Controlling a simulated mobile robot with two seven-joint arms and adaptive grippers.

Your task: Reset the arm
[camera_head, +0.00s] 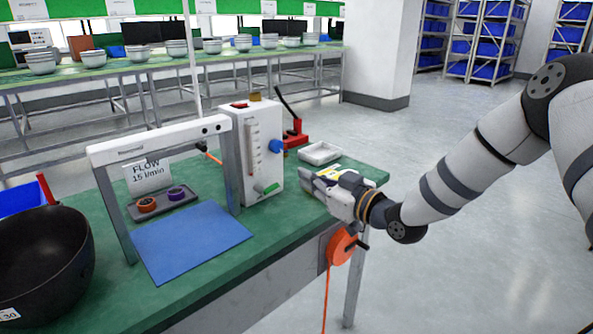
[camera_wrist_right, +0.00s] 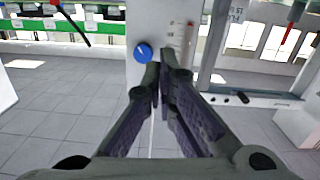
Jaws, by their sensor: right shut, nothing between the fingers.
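My right arm comes in from the right in the head view. Its gripper (camera_head: 306,178) is over the right end of the green workbench, just right of the white flow meter box (camera_head: 262,165). In the right wrist view the fingers of the gripper (camera_wrist_right: 160,82) are brought together with nothing held. The box's blue knob (camera_head: 276,146) also shows in the wrist view (camera_wrist_right: 143,52), beyond the fingertips and apart from them. My left gripper is not in view.
The green bench (camera_head: 110,290) carries a white frame (camera_head: 160,139), a blue mat (camera_head: 190,240), a small grey tray (camera_head: 165,204), a white tray (camera_head: 320,152) and a black bowl (camera_head: 42,262). An orange reel (camera_head: 341,247) hangs at the bench's front edge. Open floor lies right.

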